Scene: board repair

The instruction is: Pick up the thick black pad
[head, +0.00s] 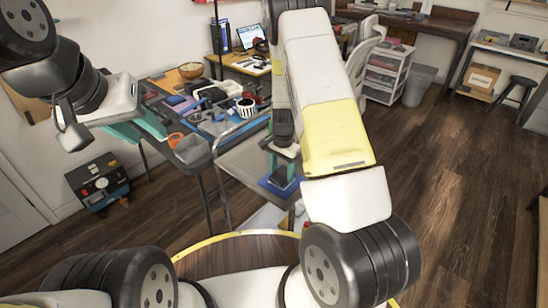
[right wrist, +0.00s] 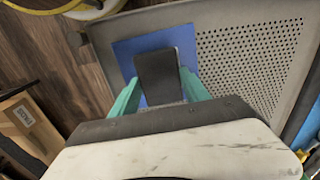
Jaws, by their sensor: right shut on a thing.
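The thick black pad (right wrist: 157,76) is a dark block between the teal fingers of my right gripper (right wrist: 158,92) in the right wrist view. The fingers are shut on its two sides. The pad is over a flat blue sheet (right wrist: 185,40); I cannot tell whether it still touches it. In the head view, my right gripper (head: 283,150) points down over the blue sheet (head: 268,184) on the metal cart, and my arm hides part of it. My left gripper (head: 146,127) is at the left, above the workbench edge, with its teal fingers apart and nothing between them.
The grey metal cart (right wrist: 225,95) has a perforated top with bare room right of the blue sheet. The workbench (head: 205,150) behind it is crowded with tools, an orange tape roll (head: 175,140) and a striped cup (head: 246,108). A dark machine (head: 98,183) stands on the floor at left.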

